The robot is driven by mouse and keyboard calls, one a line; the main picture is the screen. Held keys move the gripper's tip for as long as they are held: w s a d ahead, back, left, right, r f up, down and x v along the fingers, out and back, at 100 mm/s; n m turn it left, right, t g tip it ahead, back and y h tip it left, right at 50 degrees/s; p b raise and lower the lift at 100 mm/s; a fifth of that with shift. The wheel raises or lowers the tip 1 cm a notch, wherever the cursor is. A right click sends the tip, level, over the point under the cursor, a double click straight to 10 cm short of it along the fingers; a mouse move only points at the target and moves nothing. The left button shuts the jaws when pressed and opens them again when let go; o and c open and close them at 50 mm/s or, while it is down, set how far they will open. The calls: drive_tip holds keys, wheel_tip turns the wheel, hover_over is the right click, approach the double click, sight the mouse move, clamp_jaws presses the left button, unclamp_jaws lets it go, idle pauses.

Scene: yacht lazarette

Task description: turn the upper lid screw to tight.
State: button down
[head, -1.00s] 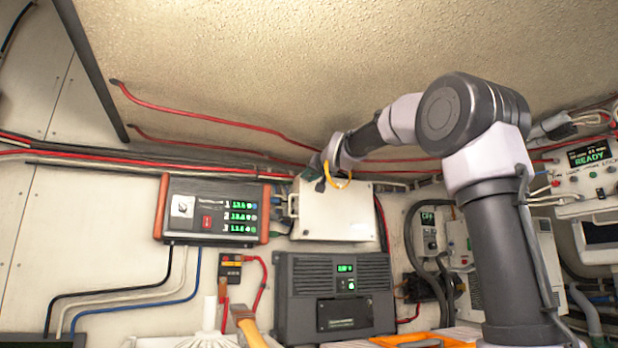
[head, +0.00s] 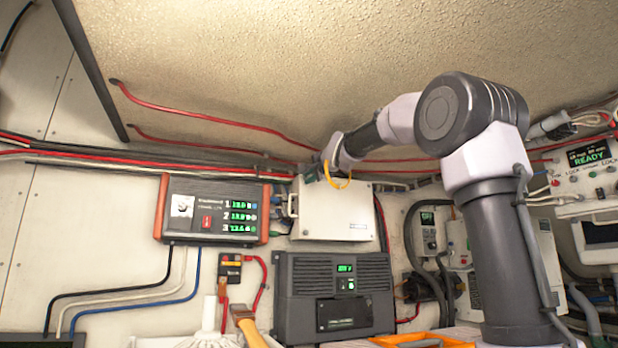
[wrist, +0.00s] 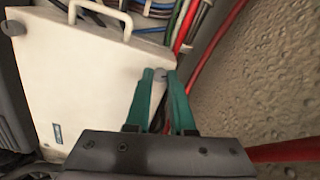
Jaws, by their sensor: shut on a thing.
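The white lidded box (head: 340,222) is fixed to the wall in the head view, with a handle (head: 290,206) on its left side. In the wrist view the box lid (wrist: 70,95) fills the left half. The grey upper lid screw (wrist: 160,76) sits at the lid's corner, between my green fingertips. My gripper (wrist: 161,78) is shut on this screw; in the head view my gripper (head: 312,172) is at the box's upper left corner. Another lid screw (wrist: 13,28) shows at the wrist view's left edge. The fingers partly hide the upper screw, and its slot angle is unclear.
An orange-sided panel with green readouts (head: 212,210) is left of the box. A dark grey unit (head: 335,295) is below it. Red cables (head: 215,120) run along the wall above, and one red cable (wrist: 215,45) passes close beside my fingers.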

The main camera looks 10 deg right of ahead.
drive_tip(key=m, duration=0.5)
drive_tip(key=shift+m, duration=0.4)
idle(0.4)
drive_tip(key=c, duration=0.8)
unclamp_jaws()
drive_tip(key=shift+o, duration=0.2)
drive_tip(key=s+d, duration=0.2)
drive_tip(key=s, duration=0.8)
drive_tip(key=shift+s, duration=0.3)
drive_tip(key=shift+f, duration=0.1)
